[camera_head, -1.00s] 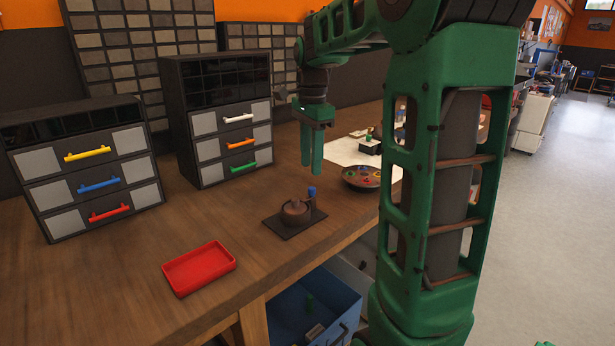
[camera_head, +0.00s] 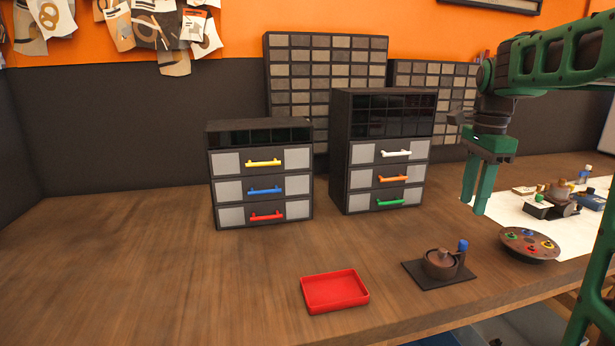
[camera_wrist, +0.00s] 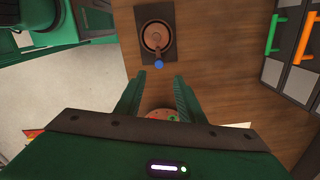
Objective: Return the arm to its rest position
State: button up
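My gripper (camera_head: 477,206) is at the right of the head view, pointing down above the workbench (camera_head: 130,265). Its two green fingers are apart, with nothing between them in the wrist view (camera_wrist: 158,78). My green arm reaches in from the right edge and is raised. Below and in front of the gripper is a round brown pot-like object (camera_head: 438,264) with a blue knob on a dark square base; it also shows in the wrist view (camera_wrist: 155,37).
Two drawer cabinets, one shorter (camera_head: 234,187) and one taller (camera_head: 363,204), stand behind and left of my gripper. A red tray (camera_head: 335,291) lies at the front. A round palette (camera_head: 530,244) and small parts on a white sheet (camera_head: 488,214) are at right. The bench's left is clear.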

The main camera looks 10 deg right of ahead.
jog(key=s+a+f+n, duration=0.3)
jog(key=s+f+n, duration=0.3)
jog(key=s, duration=0.7)
jog(key=s+a+f+n, duration=0.3)
jog(key=s+f+n, duration=0.4)
jog(key=s, duration=0.6)
notch_tip(320, 180, down, 2)
jog(key=shift+a+f+n, duration=0.15)
jog(key=shift+n, duration=0.15)
